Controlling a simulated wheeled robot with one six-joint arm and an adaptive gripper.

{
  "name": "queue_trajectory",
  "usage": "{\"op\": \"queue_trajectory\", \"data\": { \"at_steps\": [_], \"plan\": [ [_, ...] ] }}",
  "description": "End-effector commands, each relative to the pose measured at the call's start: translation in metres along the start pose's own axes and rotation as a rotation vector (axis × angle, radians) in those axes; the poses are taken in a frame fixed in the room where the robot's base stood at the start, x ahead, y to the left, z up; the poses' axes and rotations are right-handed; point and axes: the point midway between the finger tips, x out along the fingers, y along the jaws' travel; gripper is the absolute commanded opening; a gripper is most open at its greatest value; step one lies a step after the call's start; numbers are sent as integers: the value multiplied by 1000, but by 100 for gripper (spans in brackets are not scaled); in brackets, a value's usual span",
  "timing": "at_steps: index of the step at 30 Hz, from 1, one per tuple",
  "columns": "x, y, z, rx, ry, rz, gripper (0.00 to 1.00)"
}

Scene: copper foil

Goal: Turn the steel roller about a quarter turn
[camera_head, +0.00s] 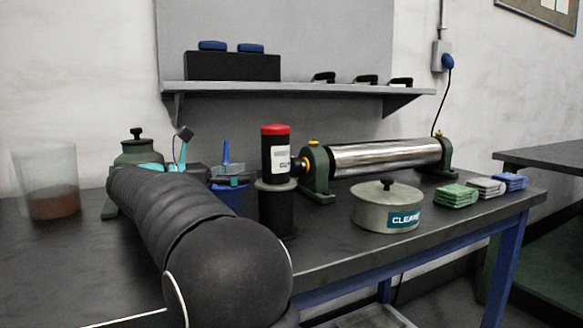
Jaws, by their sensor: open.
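The steel roller (385,157) is a shiny horizontal cylinder at the back right of the dark bench. It sits between two green end stands, the left one (319,178) and the right one (446,158), with small yellow caps on top. My arm reaches in from the bottom, left of centre. My gripper (176,160), black with teal parts, is mostly hidden behind the arm. It is open, well left of the roller and apart from it. I cannot see anything between its fingers.
The red-capped bottle (276,150) stands on a black cylinder (277,212). A lidded metal tin (386,210) stands in front of the roller, beside stacks of green, white and blue cloths (457,195). A clear beaker (48,180) and green jar (138,150) are left. A shelf (300,88) hangs above.

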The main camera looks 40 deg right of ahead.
Motion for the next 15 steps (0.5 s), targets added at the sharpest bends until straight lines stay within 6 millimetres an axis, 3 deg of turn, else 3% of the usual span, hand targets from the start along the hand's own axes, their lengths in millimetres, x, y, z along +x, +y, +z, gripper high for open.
{"op": "queue_trajectory", "data": {
  "at_steps": [15],
  "plan": [
    [94, -1, 1, -1, -1, -2, 75]
  ]
}}
